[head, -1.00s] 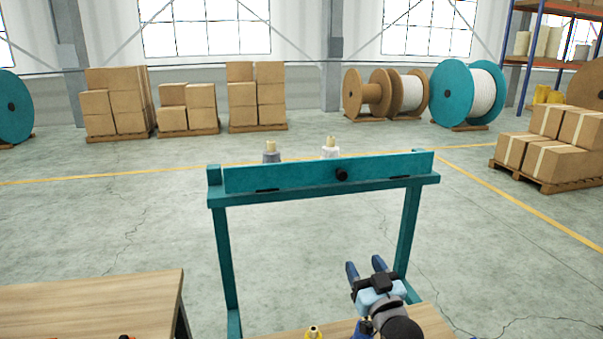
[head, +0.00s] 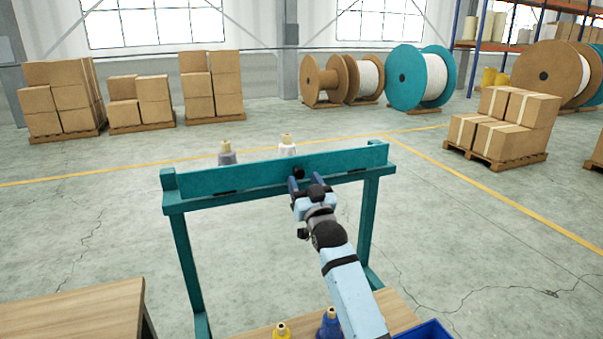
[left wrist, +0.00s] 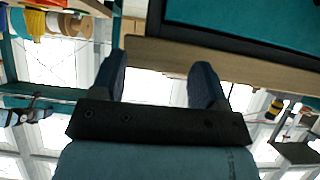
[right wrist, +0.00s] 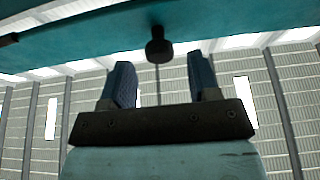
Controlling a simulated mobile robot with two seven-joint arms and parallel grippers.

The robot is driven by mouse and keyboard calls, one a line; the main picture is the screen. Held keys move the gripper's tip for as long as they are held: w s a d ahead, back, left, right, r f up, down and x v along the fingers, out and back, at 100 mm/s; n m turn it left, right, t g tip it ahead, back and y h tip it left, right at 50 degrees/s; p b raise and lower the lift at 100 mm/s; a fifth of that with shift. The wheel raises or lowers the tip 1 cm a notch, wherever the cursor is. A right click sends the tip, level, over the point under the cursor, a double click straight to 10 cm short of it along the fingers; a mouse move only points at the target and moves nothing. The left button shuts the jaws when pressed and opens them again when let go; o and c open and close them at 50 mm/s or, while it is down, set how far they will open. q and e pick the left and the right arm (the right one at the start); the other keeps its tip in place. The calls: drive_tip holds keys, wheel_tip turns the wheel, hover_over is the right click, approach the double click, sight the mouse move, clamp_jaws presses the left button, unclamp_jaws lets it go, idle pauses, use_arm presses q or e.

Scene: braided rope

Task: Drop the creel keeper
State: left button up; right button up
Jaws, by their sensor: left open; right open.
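The creel is a teal frame (head: 185,260) with a teal board across its top that I take for the keeper (head: 230,178). A black knob (head: 298,173) sticks out of the board's front. My right gripper (head: 305,182) is at the knob, fingers pointing toward the board. In the right wrist view the knob (right wrist: 158,48) lies just beyond and between the open fingertips (right wrist: 161,62); no finger visibly touches it. My left gripper (left wrist: 158,78) is open and empty in its own wrist view and out of the head view.
Grey (head: 227,157) and white (head: 288,148) bobbins show behind the board. Yellow (head: 281,331) and blue (head: 329,325) bobbins stand in front, near a blue bin (head: 430,331). A wooden table (head: 70,310) is at left. Boxes and cable reels stand far back.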

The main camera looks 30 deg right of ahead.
drive_tip(key=shift+x, duration=1)
use_arm(q)
drive_tip(key=shift+r, duration=0.25)
drive_tip(key=shift+s, duration=0.1)
